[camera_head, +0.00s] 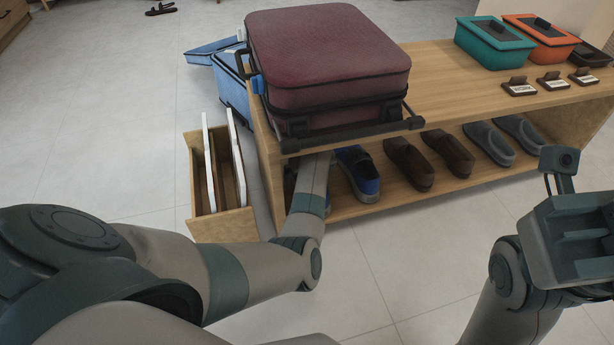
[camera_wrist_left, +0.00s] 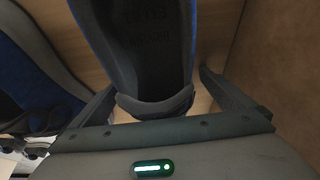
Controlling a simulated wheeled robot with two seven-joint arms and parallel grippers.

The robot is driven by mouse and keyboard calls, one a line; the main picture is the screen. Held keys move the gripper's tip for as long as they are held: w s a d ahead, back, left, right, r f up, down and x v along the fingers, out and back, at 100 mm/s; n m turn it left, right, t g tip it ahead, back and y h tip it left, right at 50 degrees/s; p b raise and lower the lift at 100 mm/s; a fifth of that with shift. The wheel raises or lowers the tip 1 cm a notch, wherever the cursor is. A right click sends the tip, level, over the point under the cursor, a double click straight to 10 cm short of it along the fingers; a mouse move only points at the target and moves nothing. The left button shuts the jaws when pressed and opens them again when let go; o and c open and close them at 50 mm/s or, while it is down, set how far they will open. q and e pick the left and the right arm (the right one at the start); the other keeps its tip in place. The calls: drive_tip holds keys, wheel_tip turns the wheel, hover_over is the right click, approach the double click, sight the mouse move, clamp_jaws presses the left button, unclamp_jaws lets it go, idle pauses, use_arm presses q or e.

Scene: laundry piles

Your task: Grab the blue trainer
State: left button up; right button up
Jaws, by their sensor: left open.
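Two blue trainers stand on the lower shelf of the wooden rack. One blue trainer (camera_head: 358,172) shows right of my left forearm in the head view; a blue shoe also shows at the left of the left wrist view (camera_wrist_left: 35,75). The other blue trainer (camera_wrist_left: 140,45) has its heel between the spread fingers of my left gripper (camera_wrist_left: 158,88). The fingers are open, one on each side of it. My left gripper is hidden under the shelf top in the head view. My right gripper (camera_head: 572,238) is at the right, away from the rack; its fingers cannot be made out.
A maroon suitcase (camera_head: 325,55) lies on the rack top (camera_head: 440,85), above my left arm. Brown (camera_head: 408,165) and grey shoes (camera_head: 489,143) stand farther right. A wooden box with white panels (camera_head: 223,225) stands left of the rack. Open floor lies in front.

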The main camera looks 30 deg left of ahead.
use_arm(q)
drive_tip(key=shift+c, duration=0.3)
drive_tip(key=c, duration=1.2)
drive_tip(key=shift+r, duration=0.15)
